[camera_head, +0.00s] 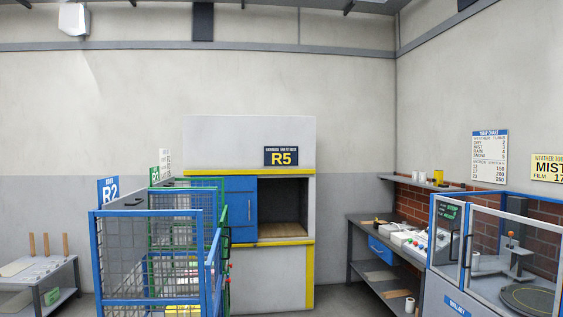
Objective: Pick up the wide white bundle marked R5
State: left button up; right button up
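I see no wide white bundle marked R5 in the head view. An R5 sign (281,156) is on the upper front of a tall grey cabinet (215,135) at the centre. The cabinet has a blue sliding door (240,208) on the left and an open bay (282,205) on the right. The bay looks empty, with a bare wooden floor. Neither of my grippers is in view.
A blue mesh cage cart (150,213) marked R2 and a green one (175,248) stand in front of the cabinet's left. A workbench (362,219) with white items and a blue-framed machine (446,262) are at right. A low table (50,263) is at left.

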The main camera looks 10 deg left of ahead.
aim_at(398, 238)
jog(key=i, duration=4.05)
jog(key=i+j+z, duration=0.15)
jog(key=i+z, duration=0.3)
jog(key=i, duration=0.25)
jog(key=i+j+z, duration=0.45)
jog(key=i, duration=0.2)
jog(key=i+j+z, duration=0.45)
jog(key=i+j, duration=0.1)
